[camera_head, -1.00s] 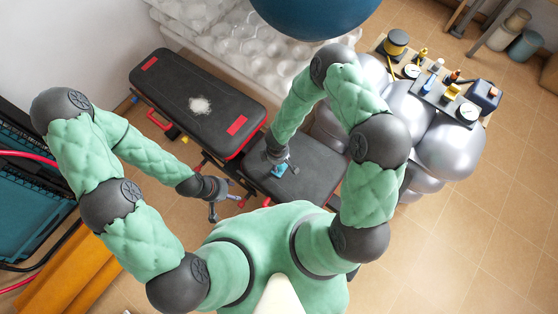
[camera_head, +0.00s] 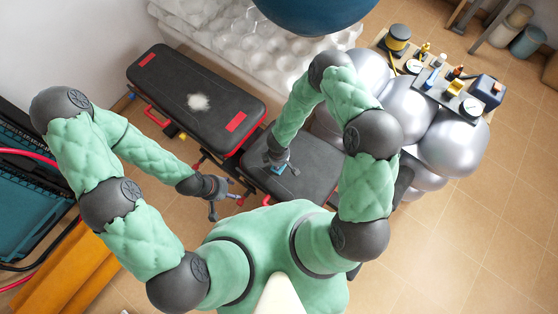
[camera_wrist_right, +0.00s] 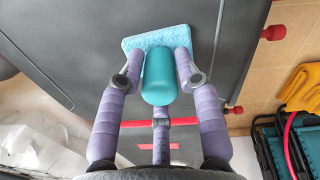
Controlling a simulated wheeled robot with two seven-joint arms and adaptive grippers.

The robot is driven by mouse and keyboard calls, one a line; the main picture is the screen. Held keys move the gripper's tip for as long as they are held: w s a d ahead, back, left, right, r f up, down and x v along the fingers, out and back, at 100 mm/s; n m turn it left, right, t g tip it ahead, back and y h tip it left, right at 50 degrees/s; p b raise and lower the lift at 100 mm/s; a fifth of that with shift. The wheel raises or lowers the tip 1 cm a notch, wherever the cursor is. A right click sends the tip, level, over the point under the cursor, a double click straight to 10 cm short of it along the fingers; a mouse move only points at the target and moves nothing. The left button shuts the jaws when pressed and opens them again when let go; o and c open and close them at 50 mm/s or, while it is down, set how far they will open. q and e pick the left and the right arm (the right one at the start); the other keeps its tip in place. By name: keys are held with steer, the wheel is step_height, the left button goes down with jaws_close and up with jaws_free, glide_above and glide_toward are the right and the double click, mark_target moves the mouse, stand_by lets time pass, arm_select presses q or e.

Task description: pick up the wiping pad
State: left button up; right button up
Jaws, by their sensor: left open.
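The wiping pad is a light blue pad with a rounded teal handle (camera_wrist_right: 158,78). It lies on the grey padded top of the near bench section (camera_head: 312,165). In the head view only a bit of blue (camera_head: 294,171) shows beside my right gripper (camera_head: 278,160). In the right wrist view, my right gripper's fingers (camera_wrist_right: 160,62) stand on both sides of the handle. Only narrow gaps show at the tips, so I cannot tell whether they press on it. My left gripper (camera_head: 226,204) is open and empty, left of the near bench section.
Silver balls (camera_head: 455,148) and a board with small tools (camera_head: 440,85) are at the right. A blue ball (camera_head: 312,12) is at the top. The tiled floor is free at lower right.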

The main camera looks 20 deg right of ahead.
jaws_close()
steer(key=shift+r+p, duration=0.35)
steer(key=shift+r, duration=0.3)
step_height(320, 180, up, 3)
steer(key=shift+s+f+p, duration=0.1)
steer(key=shift+f+p, duration=0.1)
steer(key=shift+p, duration=0.4)
steer(key=s+a+r+p, duration=0.2)
steer(key=s+a+r, duration=0.3)
steer(key=s+r, duration=0.4)
steer(key=s, duration=0.4)
